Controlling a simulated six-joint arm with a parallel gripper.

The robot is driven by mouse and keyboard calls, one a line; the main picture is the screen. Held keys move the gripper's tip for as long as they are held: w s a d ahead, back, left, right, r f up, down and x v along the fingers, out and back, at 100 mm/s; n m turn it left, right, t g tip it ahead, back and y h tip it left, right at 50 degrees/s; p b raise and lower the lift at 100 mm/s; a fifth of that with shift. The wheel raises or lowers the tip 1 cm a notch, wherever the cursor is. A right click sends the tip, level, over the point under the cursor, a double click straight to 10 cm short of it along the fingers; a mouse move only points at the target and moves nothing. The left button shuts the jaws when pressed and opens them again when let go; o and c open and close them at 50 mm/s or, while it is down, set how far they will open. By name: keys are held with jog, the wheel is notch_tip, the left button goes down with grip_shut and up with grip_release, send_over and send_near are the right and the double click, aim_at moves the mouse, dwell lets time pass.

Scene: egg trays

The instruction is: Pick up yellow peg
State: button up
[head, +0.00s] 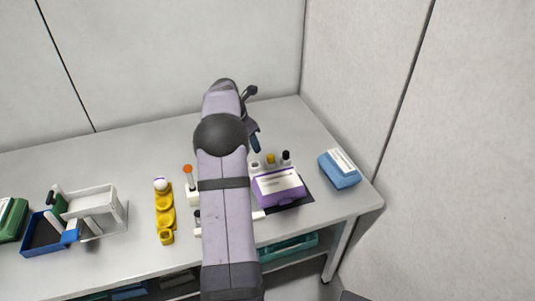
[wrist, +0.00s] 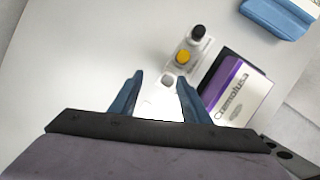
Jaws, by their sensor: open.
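The yellow peg (wrist: 183,57) stands in a white holder (wrist: 193,66) between a black peg (wrist: 198,32) and a white peg (wrist: 168,79) in the wrist view. In the head view the yellow peg (head: 271,158) stands behind the purple box. In the head view my gripper (head: 255,143) is partly hidden by my arm, above and left of the yellow peg.
A purple box (head: 278,184) with a white label stands beside the holder. A blue packet (head: 339,169) lies to the right. An orange-topped peg (head: 188,170) and a yellow tray (head: 166,218) are to the left. The table behind the holder is clear.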

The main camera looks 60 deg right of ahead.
jog(key=g, duration=0.1)
send_near(270, 156)
jog(key=shift+n, duration=0.3)
jog(key=shift+p+x, duration=1.25)
jog(key=shift+x, duration=2.85)
jog(key=shift+d, duration=0.1)
grip_shut()
